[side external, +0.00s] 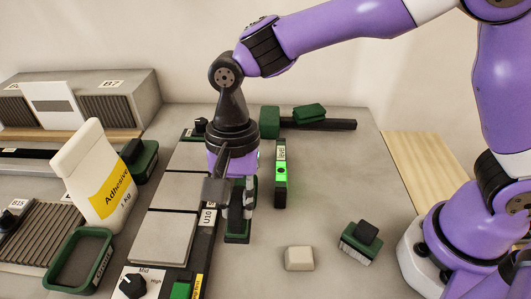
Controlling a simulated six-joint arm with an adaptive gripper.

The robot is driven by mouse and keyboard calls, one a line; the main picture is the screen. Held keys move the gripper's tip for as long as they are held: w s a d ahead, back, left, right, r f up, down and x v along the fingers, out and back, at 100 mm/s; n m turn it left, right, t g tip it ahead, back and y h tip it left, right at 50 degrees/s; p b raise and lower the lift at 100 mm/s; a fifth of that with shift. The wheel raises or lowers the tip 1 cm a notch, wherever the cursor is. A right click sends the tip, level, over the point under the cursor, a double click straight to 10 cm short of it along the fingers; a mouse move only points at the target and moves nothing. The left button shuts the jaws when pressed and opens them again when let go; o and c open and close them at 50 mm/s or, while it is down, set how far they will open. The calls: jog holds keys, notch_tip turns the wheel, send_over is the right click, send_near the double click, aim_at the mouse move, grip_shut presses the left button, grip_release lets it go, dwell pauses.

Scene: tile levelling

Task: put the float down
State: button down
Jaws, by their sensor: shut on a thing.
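My gripper (232,198) points down just right of the row of grey tiles (163,237). It is shut on a dark green and black tool that I take to be the float (237,238). The float's lower end shows below the fingers, beside the black strip marked U10 (207,222). The fingers hide most of the float, and I cannot tell whether its underside touches the table.
A green-lit level (281,175) lies right of my gripper. A green-and-black block (361,241) and a cream block (299,258) lie front right. The adhesive bag (92,178), a green tray (77,262) and a knob panel (137,284) are left. Table is clear at right centre.

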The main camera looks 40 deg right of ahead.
jog(key=shift+f, duration=1.95)
jog(key=c, duration=0.8)
grip_release()
jog(key=shift+f, duration=0.1)
